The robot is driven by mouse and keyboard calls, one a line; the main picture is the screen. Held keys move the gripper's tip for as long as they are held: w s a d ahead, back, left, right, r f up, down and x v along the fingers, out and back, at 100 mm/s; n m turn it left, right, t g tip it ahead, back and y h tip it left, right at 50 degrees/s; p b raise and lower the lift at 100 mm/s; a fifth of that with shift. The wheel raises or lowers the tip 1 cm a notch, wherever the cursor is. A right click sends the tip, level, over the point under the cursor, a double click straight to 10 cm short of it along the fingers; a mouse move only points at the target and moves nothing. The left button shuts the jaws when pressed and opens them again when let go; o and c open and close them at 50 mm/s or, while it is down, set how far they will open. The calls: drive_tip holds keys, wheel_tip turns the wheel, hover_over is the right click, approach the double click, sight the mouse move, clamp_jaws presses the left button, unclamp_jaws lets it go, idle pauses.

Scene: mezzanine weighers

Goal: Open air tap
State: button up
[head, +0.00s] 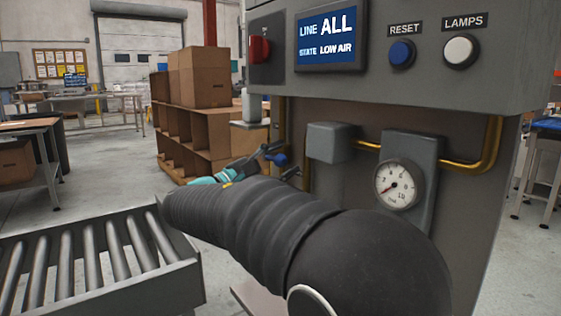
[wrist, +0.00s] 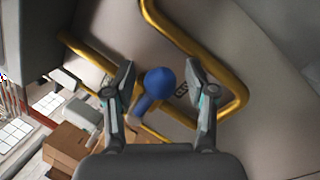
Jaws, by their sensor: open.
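The air tap has a blue knob and handle (wrist: 158,82) in front of yellow pipework. In the wrist view it sits between the two fingers of my open gripper (wrist: 160,92), with a visible gap on each side. In the head view my gripper (head: 278,162) is beyond my dark arm sleeve, at the left side of the grey machine. Only a small blue part of the tap (head: 281,160) shows there, close to the fingers. My arm hides what lies below it.
The machine's screen (head: 327,40) reads LINE ALL, STATE LOW AIR. A pressure gauge (head: 398,186) has its needle at the low end. A grey box (head: 331,143) joins the yellow pipe (head: 490,150). A roller conveyor (head: 95,250) stands at left, with cardboard boxes (head: 205,78) behind.

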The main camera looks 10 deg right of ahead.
clamp_jaws()
drive_tip(key=shift+r+p, duration=0.15)
drive_tip(key=shift+p, duration=0.15)
